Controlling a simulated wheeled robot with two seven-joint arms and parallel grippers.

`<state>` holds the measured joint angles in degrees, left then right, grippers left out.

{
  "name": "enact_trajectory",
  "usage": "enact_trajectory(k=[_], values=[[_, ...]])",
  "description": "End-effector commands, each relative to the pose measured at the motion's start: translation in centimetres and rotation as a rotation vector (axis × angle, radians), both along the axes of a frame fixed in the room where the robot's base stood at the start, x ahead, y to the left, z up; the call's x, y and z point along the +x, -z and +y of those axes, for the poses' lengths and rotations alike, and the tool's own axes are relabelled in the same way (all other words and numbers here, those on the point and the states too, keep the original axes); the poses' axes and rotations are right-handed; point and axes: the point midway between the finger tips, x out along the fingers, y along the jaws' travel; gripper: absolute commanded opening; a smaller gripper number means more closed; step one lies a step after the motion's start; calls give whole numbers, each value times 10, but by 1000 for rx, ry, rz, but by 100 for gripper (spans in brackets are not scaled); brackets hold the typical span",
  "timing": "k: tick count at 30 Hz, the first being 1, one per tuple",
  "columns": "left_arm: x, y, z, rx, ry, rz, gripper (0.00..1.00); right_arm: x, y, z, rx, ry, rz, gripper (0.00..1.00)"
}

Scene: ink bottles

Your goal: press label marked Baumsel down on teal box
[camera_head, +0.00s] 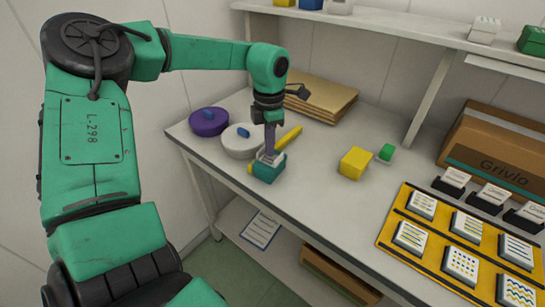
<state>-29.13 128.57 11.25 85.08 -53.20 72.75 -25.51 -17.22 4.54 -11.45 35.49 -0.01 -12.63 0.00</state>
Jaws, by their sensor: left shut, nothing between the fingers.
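The teal box (269,172) stands near the front edge of the table, left of the middle. My left gripper (269,153) points down at its top, with the fingers shut and their tips at or just above a pale label (266,158) there. The label looks tilted or partly covered by the fingers, and its writing is too small to read. I cannot tell whether the label lies flat on the box. My right gripper is not in view.
A yellow stick (290,137) lies behind the teal box. A white round pot (242,141) and a purple one (209,122) stand left of it. A yellow box (355,163) stands to the right. A yellow mat (399,252) with several labelled blocks fills the right end.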

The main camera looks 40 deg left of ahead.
Motion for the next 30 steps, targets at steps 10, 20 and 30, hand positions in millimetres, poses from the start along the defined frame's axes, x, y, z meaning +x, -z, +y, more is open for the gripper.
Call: enact_trajectory(k=[10,20,30], values=[[0,0,0,0,0,0,0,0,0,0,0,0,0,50],[0,2,0,0,0,0,0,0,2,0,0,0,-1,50],[0,7,0,0,0,0,0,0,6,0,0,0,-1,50]])
